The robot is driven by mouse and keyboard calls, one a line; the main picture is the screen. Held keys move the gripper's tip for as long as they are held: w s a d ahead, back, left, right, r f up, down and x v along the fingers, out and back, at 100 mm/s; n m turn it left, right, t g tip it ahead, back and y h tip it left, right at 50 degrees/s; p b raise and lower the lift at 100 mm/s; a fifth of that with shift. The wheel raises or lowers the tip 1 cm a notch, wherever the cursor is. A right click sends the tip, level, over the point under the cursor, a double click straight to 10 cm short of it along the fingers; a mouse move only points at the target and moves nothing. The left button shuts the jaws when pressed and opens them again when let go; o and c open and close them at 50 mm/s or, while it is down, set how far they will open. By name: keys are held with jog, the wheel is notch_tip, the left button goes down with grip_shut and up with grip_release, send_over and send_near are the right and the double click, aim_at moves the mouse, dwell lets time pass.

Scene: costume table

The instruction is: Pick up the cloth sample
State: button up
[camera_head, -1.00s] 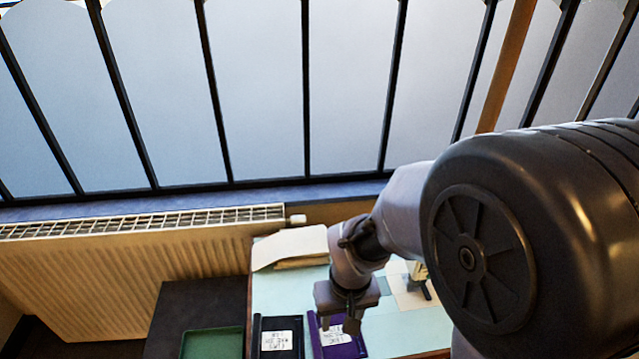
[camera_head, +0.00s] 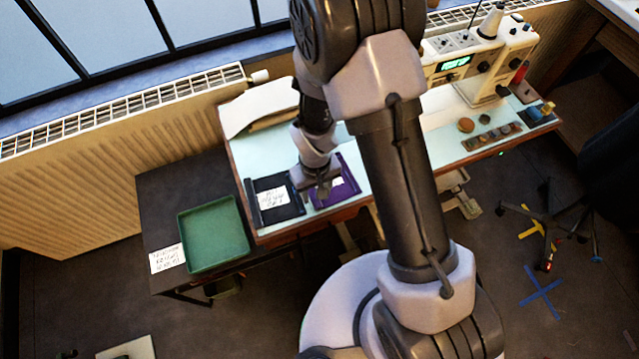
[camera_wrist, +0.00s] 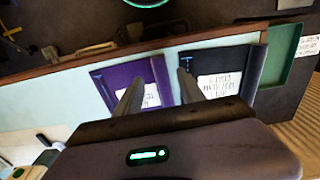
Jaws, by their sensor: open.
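Two flat, cloth-like pieces with white handwritten labels lie side by side near the front edge of the pale table; I cannot tell which is the cloth sample. The purple piece (camera_head: 348,181) is partly behind my gripper (camera_head: 322,196) in the head view. The black piece (camera_head: 268,210) lies just left of it. In the wrist view, the purple piece (camera_wrist: 112,76) is on the left and the black piece (camera_wrist: 240,60) on the right. My gripper (camera_wrist: 158,90) is open and empty, its fingers apart above them. Its exact height above them is unclear.
A green tray (camera_head: 240,262) sits on a dark low table (camera_head: 160,215) at left, beside a white note (camera_head: 167,259). Pale folded material (camera_head: 255,105) lies behind the samples. A sewing machine (camera_head: 480,60) stands at the right. A radiator (camera_head: 100,150) lines the wall.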

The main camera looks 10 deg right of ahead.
notch_tip(320, 180, down, 3)
jog(key=shift+a+f+b, duration=0.1)
jog(key=shift+b, duration=0.2)
jog(key=shift+r, duration=0.2)
jog(key=shift+c, duration=0.5)
grip_shut()
jog(key=shift+r, duration=0.1)
